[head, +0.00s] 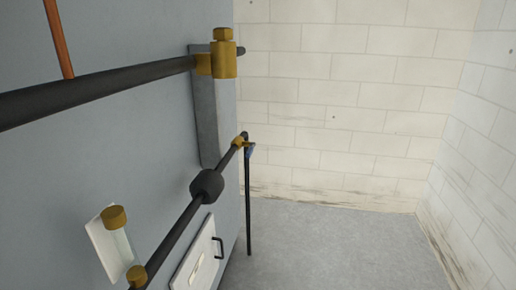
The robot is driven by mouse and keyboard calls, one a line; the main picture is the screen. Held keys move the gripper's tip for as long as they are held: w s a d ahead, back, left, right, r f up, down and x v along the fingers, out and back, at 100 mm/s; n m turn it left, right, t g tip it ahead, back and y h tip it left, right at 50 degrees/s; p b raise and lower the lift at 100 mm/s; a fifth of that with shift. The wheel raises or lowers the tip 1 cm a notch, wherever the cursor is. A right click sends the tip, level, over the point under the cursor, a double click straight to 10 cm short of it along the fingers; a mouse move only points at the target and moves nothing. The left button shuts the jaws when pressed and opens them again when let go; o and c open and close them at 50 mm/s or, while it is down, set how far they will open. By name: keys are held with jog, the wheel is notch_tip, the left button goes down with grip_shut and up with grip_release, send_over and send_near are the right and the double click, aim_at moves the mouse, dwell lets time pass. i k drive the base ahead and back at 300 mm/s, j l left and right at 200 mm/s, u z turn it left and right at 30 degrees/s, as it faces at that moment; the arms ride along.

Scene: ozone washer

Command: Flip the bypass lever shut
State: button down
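A small blue piece (250,150), which may be the bypass lever, sits beside a brass fitting (239,142) at the far end of the lower black pipe (178,228). It is too small to tell whether it stands open or shut. A larger brass fitting (224,58) sits on the upper black pipe (95,91); I see no clear lever on it. My gripper is not in view.
A grey-blue panel (140,130) fills the left. It carries a white box with a brass knob (115,217) and a white hatch with a black handle (218,247). A thin black pipe (248,205) drops to the floor. Bare concrete floor (330,245) lies right, before block walls (340,100).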

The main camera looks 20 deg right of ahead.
aim_at(253, 144)
jog(key=l, duration=0.3)
jog(key=i+l+u, duration=0.4)
jog(key=i, duration=0.25)
jog(key=i+l+u, duration=0.4)
jog(key=i+l, duration=0.2)
